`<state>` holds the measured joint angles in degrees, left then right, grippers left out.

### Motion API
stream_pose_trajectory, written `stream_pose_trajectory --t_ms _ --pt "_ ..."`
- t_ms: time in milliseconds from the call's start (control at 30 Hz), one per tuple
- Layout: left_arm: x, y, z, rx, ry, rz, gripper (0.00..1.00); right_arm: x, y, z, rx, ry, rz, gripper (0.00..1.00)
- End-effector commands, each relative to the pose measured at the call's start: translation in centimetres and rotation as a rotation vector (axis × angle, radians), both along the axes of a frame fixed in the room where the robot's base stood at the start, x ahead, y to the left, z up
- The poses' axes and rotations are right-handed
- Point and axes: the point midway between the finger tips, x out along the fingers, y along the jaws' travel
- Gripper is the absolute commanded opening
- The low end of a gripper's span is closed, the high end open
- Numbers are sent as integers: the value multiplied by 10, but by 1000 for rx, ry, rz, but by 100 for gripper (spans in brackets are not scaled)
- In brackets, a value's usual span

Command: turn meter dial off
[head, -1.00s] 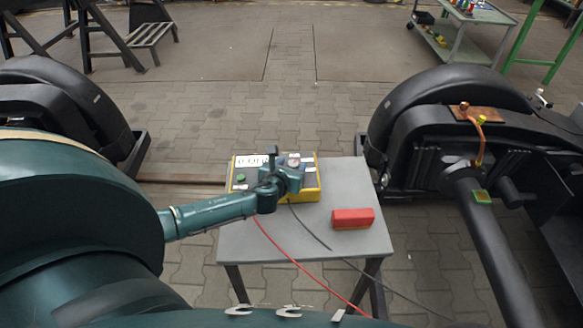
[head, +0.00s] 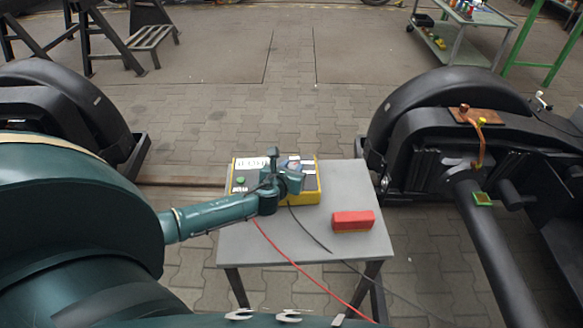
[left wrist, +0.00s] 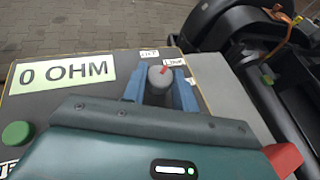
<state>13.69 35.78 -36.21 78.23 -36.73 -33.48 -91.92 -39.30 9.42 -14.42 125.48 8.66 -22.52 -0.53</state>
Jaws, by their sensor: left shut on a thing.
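The meter (head: 311,193) is a yellow-edged box with a dark top on a small grey table. In the left wrist view its display (left wrist: 62,73) reads "0 OHM". The grey round dial (left wrist: 160,82) has a red mark on its top, near the far edge, toward two small white labels (left wrist: 172,62). My left gripper (left wrist: 160,90) has its blue fingers shut on the dial, one on each side. In the head view the left gripper (head: 292,168) covers much of the meter's right half. My right gripper is not in view.
A green button (left wrist: 17,133) sits left on the meter. A red block (head: 353,220) lies on the grey table (head: 300,240). A red cable (head: 290,258) and a black cable hang across the table's front. Dark bogies (head: 440,110) stand on both sides.

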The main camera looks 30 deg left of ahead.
Motion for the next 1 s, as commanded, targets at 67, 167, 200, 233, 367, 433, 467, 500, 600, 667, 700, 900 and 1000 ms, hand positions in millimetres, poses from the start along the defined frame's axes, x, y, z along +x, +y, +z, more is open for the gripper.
stream_pose_trajectory --t_ms 67,167,200,233,367,433,467,500,600,667,700,900,1000 --pt "0 -1 0 -1 0 8 6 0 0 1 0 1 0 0" --pt "0 -1 1 -1 0 31 6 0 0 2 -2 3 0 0" --pt "0 -1 1 -1 0 45 6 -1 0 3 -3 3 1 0" --pt "0 -2 1 -2 0 58 6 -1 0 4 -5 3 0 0" --pt "1 -4 2 -2 0 131 6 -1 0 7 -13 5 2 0" --pt "2 -5 2 -4 0 184 6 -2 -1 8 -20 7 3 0" --pt "2 -5 2 -3 0 207 6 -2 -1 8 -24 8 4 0" --pt "2 -6 2 -4 0 240 6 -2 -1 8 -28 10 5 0" --pt "3 -7 2 -3 0 328 6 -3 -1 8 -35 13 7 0" --pt "3 -8 1 -4 1 381 6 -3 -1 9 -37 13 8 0" --pt "4 -8 1 -4 0 416 6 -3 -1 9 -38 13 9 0" --pt "5 -9 0 -1 0 573 6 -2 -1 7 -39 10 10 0" --pt "6 -9 -1 -2 0 641 6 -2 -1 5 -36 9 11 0"
